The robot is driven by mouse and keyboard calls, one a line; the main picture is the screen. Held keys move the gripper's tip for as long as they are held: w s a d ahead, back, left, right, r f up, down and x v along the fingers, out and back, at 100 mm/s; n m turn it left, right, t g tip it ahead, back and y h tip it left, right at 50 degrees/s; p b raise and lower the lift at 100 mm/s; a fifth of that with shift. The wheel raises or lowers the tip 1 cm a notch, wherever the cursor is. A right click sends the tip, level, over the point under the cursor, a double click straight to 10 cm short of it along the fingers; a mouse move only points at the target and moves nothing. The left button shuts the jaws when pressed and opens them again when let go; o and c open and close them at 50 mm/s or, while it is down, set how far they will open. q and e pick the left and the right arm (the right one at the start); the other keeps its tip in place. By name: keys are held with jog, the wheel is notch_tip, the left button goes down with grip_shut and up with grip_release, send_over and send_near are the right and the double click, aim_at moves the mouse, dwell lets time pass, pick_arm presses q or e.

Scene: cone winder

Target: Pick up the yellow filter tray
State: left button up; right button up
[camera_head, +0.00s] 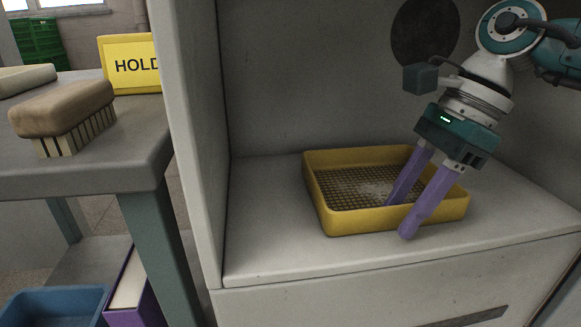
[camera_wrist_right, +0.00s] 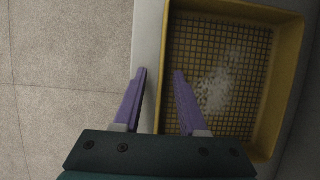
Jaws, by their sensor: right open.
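The yellow filter tray (camera_head: 345,222) sits on the floor of a pale cabinet compartment. It has a mesh bottom with a patch of whitish fluff on it. It also shows in the right wrist view, where its yellow wall (camera_wrist_right: 290,75) is at the right. My right gripper (camera_head: 397,220) is open, with two purple fingers pointing down at the tray's near wall. One finger appears inside the tray and the other outside its front wall. In the right wrist view the fingers (camera_wrist_right: 159,72) are apart, with the tray's rim between them. I cannot tell whether they touch it. My left gripper is not in view.
The compartment's left side wall (camera_head: 195,130) and front edge bound the space. Free floor (camera_head: 262,215) lies left of the tray. At left, a table (camera_head: 90,178) bears a brush (camera_head: 65,108) and a yellow HOLD sign (camera_head: 130,50). A blue bin (camera_head: 55,305) stands below.

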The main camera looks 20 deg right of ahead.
grip_shut()
dwell(1.3)
